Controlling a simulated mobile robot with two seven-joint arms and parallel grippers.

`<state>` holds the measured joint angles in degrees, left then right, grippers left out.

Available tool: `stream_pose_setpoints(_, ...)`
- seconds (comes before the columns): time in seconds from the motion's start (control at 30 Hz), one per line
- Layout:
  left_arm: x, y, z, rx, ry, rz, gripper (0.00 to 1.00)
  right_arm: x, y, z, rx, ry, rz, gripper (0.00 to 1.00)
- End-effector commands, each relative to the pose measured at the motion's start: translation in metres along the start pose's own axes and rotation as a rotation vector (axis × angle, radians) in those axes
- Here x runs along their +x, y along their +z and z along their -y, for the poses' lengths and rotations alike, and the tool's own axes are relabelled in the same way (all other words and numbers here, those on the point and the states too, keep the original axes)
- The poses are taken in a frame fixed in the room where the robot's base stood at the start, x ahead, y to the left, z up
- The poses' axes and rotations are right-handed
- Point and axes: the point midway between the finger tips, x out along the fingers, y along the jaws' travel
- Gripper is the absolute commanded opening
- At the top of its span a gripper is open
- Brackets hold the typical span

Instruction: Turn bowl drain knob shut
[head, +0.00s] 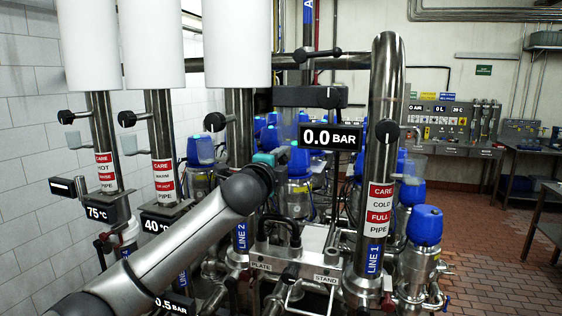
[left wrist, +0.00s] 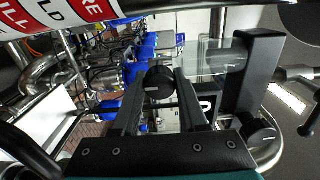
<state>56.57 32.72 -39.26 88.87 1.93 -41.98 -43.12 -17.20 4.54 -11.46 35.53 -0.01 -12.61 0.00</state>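The bowl drain knob (left wrist: 160,86) is a small black round knob with a light mark on its face, in the left wrist view. It sits by the clear bowl (left wrist: 218,62). My left gripper (left wrist: 160,78) has one dark finger on each side of the knob, with no clear gap, so it looks shut on it. In the head view the bowl (head: 289,122) is faint under a black housing (head: 310,96). My left gripper (head: 283,153) is just below the bowl there, largely hidden behind my own wrist, and the knob cannot be made out. My right gripper is not in view.
The steel Line 1 pipe (head: 384,90) stands right of my gripper, near a 0.0 BAR display (head: 330,136). Blue-topped pumps (head: 425,225) stand behind and to the right. Labelled pipes (head: 160,130) stand at left. The tiled floor (head: 500,240) at right is clear.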

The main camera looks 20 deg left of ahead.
Motion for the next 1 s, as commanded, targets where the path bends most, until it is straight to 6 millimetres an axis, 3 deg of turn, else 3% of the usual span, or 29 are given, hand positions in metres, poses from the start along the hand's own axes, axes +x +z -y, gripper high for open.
stream_pose_setpoints(0.03,0.0,0.0,0.0,0.0,0.0,0.0,0.49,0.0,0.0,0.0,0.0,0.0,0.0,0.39)
stream_pose_setpoints(0.23,0.0,0.0,0.0,-0.002,0.0,0.0,0.71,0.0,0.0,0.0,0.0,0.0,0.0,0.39)
stream_pose_setpoints(0.63,-0.006,0.0,-0.001,-0.003,0.0,-0.001,0.71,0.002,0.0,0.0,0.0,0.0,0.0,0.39)
stream_pose_setpoints(1.0,-0.049,0.0,-0.002,-0.001,-0.001,-0.001,0.71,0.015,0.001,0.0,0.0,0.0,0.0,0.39)
